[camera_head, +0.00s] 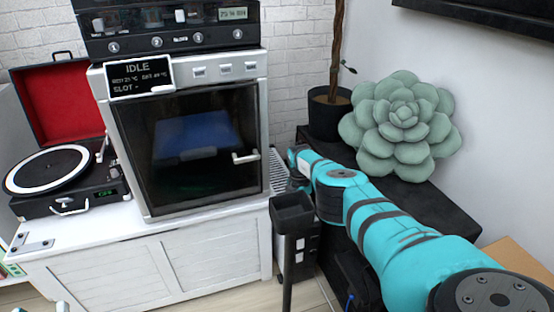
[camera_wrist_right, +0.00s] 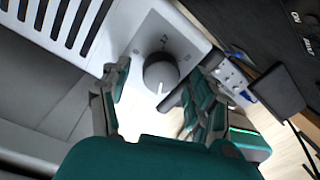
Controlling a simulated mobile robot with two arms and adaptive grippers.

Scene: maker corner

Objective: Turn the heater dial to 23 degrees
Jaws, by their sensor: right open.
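The heater dial (camera_wrist_right: 160,72) is a round grey knob on the heater's white panel (camera_wrist_right: 185,35) in the right wrist view. A pale pointer mark shows on the knob's lower side in the picture; the small markings around it are too blurred to read. My right gripper (camera_wrist_right: 158,97) is open, with one finger left and one right of the dial and a gap on both sides. In the head view my right gripper (camera_head: 297,168) is by the white grille of the heater (camera_head: 279,172), where the dial is hidden. My left gripper is not clearly seen.
An oven-like machine (camera_head: 190,205) with an "IDLE" display stands on the white cabinet (camera_head: 150,270), left of my right arm. A dark post with a square top (camera_head: 292,225) stands close by. A potted plant (camera_head: 328,115) and a green succulent cushion (camera_head: 400,125) are on the black bench (camera_head: 440,210).

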